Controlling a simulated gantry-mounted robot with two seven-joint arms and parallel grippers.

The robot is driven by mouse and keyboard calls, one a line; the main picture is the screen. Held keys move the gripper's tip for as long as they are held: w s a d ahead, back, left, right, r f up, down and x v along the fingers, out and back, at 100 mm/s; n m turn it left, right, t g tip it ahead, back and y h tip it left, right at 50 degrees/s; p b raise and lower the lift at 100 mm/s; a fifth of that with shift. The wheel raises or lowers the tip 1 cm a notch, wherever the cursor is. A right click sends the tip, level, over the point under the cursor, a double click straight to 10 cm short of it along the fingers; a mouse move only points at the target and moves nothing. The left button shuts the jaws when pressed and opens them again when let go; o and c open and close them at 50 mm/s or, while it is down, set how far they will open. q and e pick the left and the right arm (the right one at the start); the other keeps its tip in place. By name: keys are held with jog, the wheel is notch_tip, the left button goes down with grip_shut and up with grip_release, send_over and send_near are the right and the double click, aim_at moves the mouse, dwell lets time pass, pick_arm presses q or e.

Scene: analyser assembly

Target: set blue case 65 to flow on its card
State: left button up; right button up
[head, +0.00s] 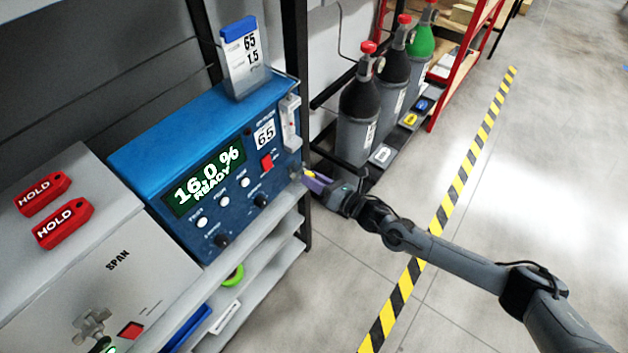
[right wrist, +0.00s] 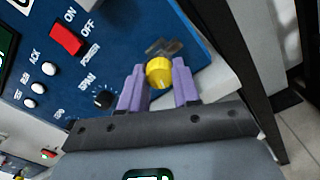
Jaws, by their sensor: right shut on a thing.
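The blue case 65 (head: 150,160) stands on a shelf at left; its display (head: 203,178) reads 16.0 % READY. Its card (head: 242,60), blue-topped and marked 65 and 1.5, stands upright on top of the case. A clear flow tube (head: 290,122) is on the case's right side; I cannot read its level. My right gripper (head: 308,180) is at the lower right corner of the case. In the right wrist view, its purple fingers (right wrist: 160,88) are on either side of a yellow knob (right wrist: 159,72), shut on it. My left gripper is not seen.
A grey SPAN box (head: 118,265) with a valve handle stands left of the case. Two red HOLD tags (head: 62,224) lie on a grey surface. Gas cylinders (head: 360,120) stand behind my right gripper. Open floor lies right of the striped line (head: 450,200).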

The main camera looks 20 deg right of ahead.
jog(key=n, duration=0.7)
jog(key=shift+n, duration=0.3)
dwell(0.3)
jog(key=o, duration=1.1)
jog(key=shift+c, duration=0.2)
